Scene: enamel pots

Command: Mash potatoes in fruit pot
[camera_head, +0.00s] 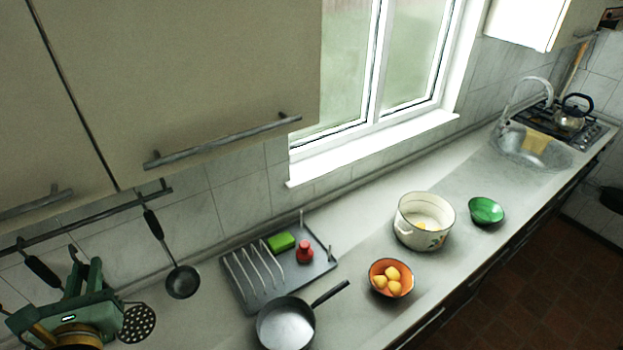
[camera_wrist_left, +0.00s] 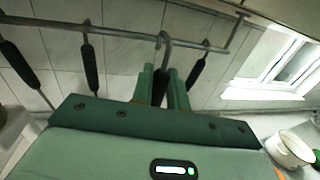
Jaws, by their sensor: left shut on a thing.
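The white pot with fruit decoration (camera_head: 408,236) stands on the counter with a bit of yellow potato (camera_head: 421,227) inside. It also shows at the right edge of the left wrist view (camera_wrist_left: 291,150). An orange bowl (camera_head: 375,289) beside it holds several potatoes (camera_head: 393,273). My left gripper (camera_head: 86,274) is at the wall rail, shut on the black handle (camera_wrist_left: 161,88) of a hanging utensil. A black perforated round head (camera_head: 137,323) shows beside the gripper and seems to belong to that utensil. My right gripper is not in view.
A wall rail (camera_head: 120,203) carries a ladle (camera_head: 182,281) and other black-handled tools. A dish rack (camera_head: 262,291) with a green sponge (camera_head: 281,242) and a red item (camera_head: 305,252), a pan (camera_head: 285,328) and a green bowl (camera_head: 486,211) occupy the counter. Cupboards (camera_head: 180,80) overhang the rail.

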